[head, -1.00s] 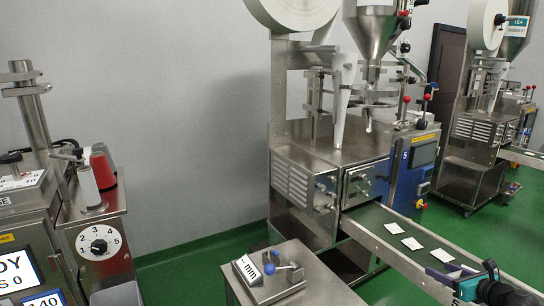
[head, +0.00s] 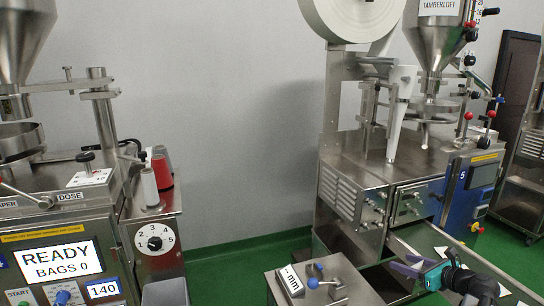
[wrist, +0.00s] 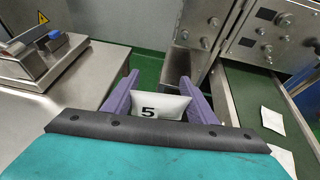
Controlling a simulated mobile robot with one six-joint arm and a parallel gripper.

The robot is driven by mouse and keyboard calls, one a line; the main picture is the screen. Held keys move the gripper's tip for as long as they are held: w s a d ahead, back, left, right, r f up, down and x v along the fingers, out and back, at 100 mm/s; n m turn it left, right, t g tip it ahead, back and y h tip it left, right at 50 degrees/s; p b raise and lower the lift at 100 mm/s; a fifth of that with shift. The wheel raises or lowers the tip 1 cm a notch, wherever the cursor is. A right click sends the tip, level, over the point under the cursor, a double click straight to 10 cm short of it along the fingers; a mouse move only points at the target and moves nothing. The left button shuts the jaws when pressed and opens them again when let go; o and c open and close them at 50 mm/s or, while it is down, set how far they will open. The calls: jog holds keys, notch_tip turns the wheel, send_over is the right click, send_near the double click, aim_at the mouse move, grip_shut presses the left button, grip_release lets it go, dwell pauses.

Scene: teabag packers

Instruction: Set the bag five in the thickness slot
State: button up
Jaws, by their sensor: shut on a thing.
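My gripper (wrist: 159,82) has purple fingers and is shut on bag five (wrist: 160,106), a small white bag marked with a black 5. In the head view my gripper (head: 422,268) is at the lower right, beside the conveyor; I cannot make out the bag there. The thickness gauge (head: 291,280), a steel block labelled "mm" with a blue-knobbed lever, stands on a steel stand to the left of my gripper. It also shows at the upper left of the wrist view (wrist: 33,68). The slot itself cannot be made out clearly.
A green conveyor (wrist: 258,98) with white bags (wrist: 272,120) runs at the right of the wrist view, out of the packing machine (head: 395,160). Another machine with a READY screen (head: 57,261) and a numbered dial (head: 154,238) stands at the left. A grey bin (head: 165,292) is below the dial.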

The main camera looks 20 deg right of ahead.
jog(key=w+a+r+n+y+p, duration=0.1)
jog(key=w+a, duration=0.3)
jog(key=a, duration=0.4)
jog(key=w+a+r+n+g+y+p, duration=0.1)
jog(key=w+a, duration=0.3)
jog(key=a, duration=0.5)
jog(key=w+a+r+n+g+y+p, duration=0.1)
jog(key=w+a+r+n+y, duration=0.1)
jog(key=a, duration=0.6)
jog(key=shift+w+a+r+n+y+p, duration=0.15)
jog(key=shift+w+n+y+p, duration=0.15)
jog(key=shift+w, duration=0.35)
jog(key=shift+w+a+f+n+y+p, duration=0.1)
jog(key=shift+w+n+y, duration=0.1)
jog(key=shift+w+y, duration=0.3)
jog(key=a, duration=0.3)
jog(key=w+a+r+n+g+y+p, duration=0.1)
jog(key=a, duration=0.3)
jog(key=a+n, duration=0.1)
jog(key=a, duration=0.3)
jog(key=shift+w+a+r+g+y, duration=0.15)
jog(key=shift+w+r+g+y, duration=0.15)
jog(key=shift+r, duration=0.05)
jog(key=s+a+r+n+g+y+p, duration=0.1)
jog(key=s+a+n, duration=0.1)
jog(key=a, duration=0.7)
jog(key=shift+a+g+y, duration=0.3)
jog(key=shift+a+g, duration=0.1)
jog(key=shift+d, duration=0.1)
